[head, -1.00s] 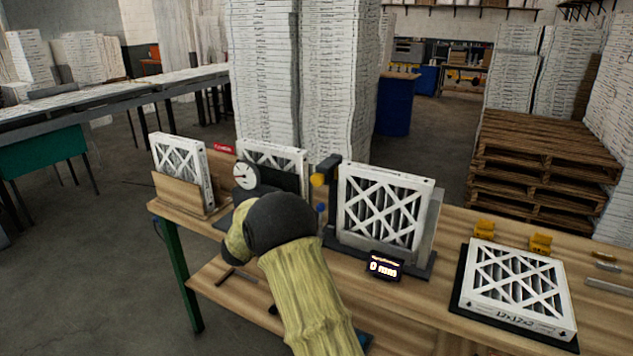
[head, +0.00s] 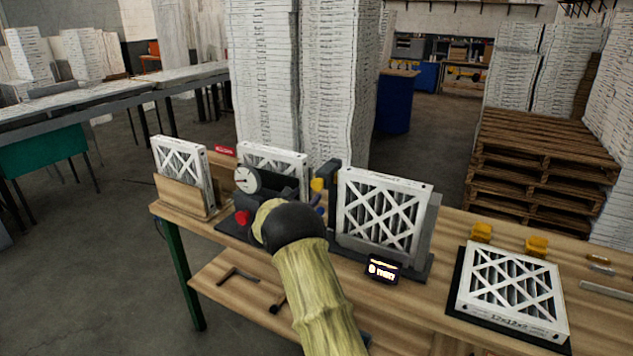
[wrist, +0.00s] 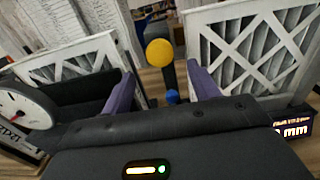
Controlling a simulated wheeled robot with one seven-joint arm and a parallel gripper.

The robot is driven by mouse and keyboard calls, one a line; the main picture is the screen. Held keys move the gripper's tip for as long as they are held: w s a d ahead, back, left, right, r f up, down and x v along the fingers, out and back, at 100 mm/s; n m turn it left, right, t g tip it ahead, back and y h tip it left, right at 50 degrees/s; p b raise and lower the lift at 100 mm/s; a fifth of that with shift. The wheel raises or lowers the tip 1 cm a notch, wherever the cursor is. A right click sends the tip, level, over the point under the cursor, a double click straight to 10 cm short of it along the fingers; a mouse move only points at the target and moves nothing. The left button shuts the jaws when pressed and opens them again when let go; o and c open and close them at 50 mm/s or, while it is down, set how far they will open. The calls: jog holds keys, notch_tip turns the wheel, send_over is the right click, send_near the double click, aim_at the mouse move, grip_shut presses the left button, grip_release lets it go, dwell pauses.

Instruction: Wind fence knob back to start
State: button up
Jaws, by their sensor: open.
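A yellow knob (head: 317,184) stands on a dark post beside the filter fixture; it also shows in the wrist view (wrist: 160,52). A smaller blue knob (wrist: 172,96) sits below it in the wrist view. I cannot tell which knob is the fence knob. My gripper (wrist: 164,85) is open, its purple fingers apart on either side of the blue knob's line of sight, with nothing visibly held. In the head view my forearm and dark wrist hide much of it. A small display (head: 382,269) stands before the fixture; its reading is blurred there.
An upright filter (head: 381,213) stands in the fixture right of the knobs. A dial gauge (head: 247,179) and a red knob (head: 242,217) are left of my wrist. Another filter (head: 512,288) lies on a black pad at right. Tools lie on the lower shelf.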

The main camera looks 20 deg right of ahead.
aim_at(316, 187)
jog(key=p+x, duration=0.3)
jog(key=x, duration=0.5)
jog(key=c, duration=0.9)
jog(key=shift+c, duration=0.2)
